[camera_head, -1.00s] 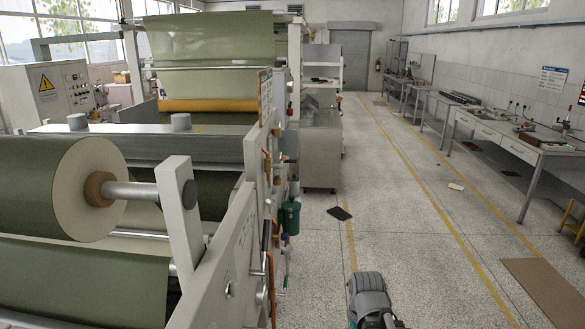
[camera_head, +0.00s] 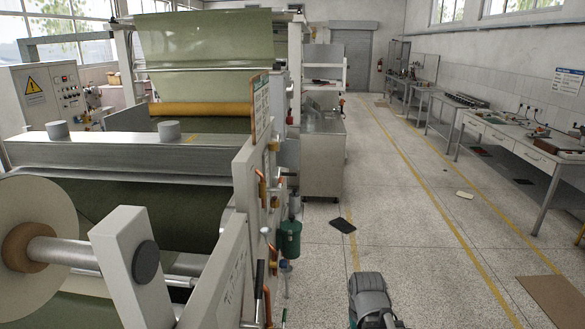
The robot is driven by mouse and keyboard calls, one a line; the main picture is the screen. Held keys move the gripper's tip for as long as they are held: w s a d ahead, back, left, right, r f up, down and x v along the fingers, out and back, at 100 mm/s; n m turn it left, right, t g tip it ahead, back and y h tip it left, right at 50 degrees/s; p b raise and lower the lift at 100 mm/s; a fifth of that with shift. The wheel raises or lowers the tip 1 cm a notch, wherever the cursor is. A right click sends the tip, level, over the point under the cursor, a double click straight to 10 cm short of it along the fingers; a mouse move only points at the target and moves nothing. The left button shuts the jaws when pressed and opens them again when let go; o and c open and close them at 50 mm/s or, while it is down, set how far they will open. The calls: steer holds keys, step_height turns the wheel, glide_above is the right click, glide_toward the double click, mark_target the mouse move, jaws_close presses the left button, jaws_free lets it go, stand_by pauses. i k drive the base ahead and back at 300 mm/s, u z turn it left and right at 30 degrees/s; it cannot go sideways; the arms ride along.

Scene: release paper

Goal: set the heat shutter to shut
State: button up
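I cannot make out which part is the heat shutter. The coating machine (camera_head: 230,195) fills the left side, with levers, pipes and fittings along its aisle-facing side. A green canister (camera_head: 290,239) and a dark-handled lever (camera_head: 260,290) show on that side. A grey and dark part of my arm (camera_head: 369,298) shows at the bottom centre, over the floor to the right of the machine. My gripper's fingertips are not visible.
The aisle on the right with yellow lines (camera_head: 440,210) is mostly open. A dark flat item (camera_head: 342,226) lies on the floor near the machine. A brown mat (camera_head: 552,300) lies at the lower right. Workbenches (camera_head: 510,145) line the right wall.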

mark_target(182, 178)
steer(key=i, duration=2.8)
steer(key=z, duration=0.95)
steer(key=i, duration=0.5)
steer(key=u, duration=0.15)
